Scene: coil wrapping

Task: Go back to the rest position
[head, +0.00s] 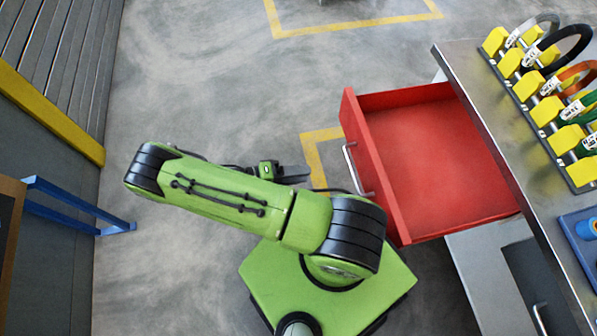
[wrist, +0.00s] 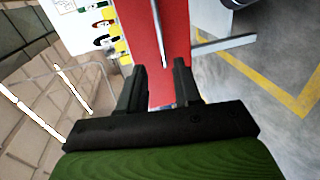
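In the head view my green arm is bent over my base, left of the table. The dark end of my gripper (head: 293,174) shows just beyond the arm, left of the open red drawer, and is partly hidden by the arm. In the wrist view the two black fingers of my gripper (wrist: 160,84) stand apart with nothing between them. The red drawer front (wrist: 147,35) and its metal handle (wrist: 160,30) lie beyond the fingers, apart from them.
The red drawer (head: 425,150) is pulled out from the metal table (head: 470,80) and looks empty. Yellow holders (head: 525,86) with several coloured coils stand on the table. A blue frame (head: 75,205) stands at the left wall. The floor (head: 230,80) ahead is clear.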

